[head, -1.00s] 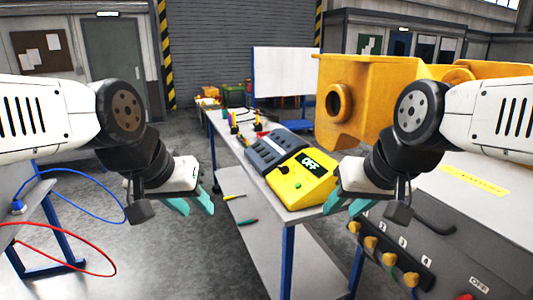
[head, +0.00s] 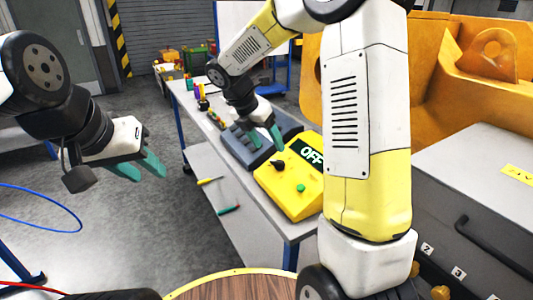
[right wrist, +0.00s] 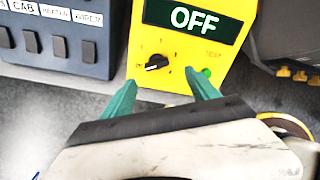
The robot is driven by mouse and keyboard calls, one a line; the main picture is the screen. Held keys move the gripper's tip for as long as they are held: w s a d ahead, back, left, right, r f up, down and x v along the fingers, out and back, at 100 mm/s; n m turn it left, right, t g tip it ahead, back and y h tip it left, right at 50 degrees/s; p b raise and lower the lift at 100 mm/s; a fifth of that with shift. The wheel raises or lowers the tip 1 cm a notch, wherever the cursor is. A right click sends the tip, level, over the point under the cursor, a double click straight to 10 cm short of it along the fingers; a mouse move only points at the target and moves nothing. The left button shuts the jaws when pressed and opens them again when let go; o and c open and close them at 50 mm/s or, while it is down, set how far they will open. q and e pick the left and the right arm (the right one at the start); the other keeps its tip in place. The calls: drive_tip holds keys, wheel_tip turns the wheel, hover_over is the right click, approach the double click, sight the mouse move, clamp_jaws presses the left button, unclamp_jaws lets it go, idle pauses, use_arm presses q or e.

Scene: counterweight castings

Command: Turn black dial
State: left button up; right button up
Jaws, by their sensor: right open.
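The black dial (head: 278,165) is a small knob on the sloped face of a yellow box (head: 302,205) on the bench. The box's screen (head: 311,152) reads OFF, and a green button (head: 301,188) sits beside the dial. In the right wrist view the dial (right wrist: 157,62) lies just beyond my fingertips, apart from them. My right gripper (head: 267,141) is open with teal fingers, close to the dial; in the right wrist view the empty gap (right wrist: 160,78) frames the dial. My left gripper (head: 145,168) is held out left of the bench, its teal fingers apart and empty.
A grey switch box (head: 245,148) adjoins the yellow box. Tools and coloured items (head: 203,104) lie farther along the bench (head: 262,219). A large orange casting (head: 435,75) stands at the right above a grey cabinet (head: 470,185). Open floor lies left of the bench.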

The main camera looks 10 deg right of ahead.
sight(276, 161)
drive_tip(key=shift+n, duration=0.5)
drive_tip(key=x, duration=0.8)
drive_tip(key=shift+w+a+f, duration=0.1)
drive_tip(key=shift+w+f, duration=0.1)
drive_tip(key=shift+w, duration=0.2)
drive_tip(key=shift+c, duration=0.4)
drive_tip(key=c, duration=1.3)
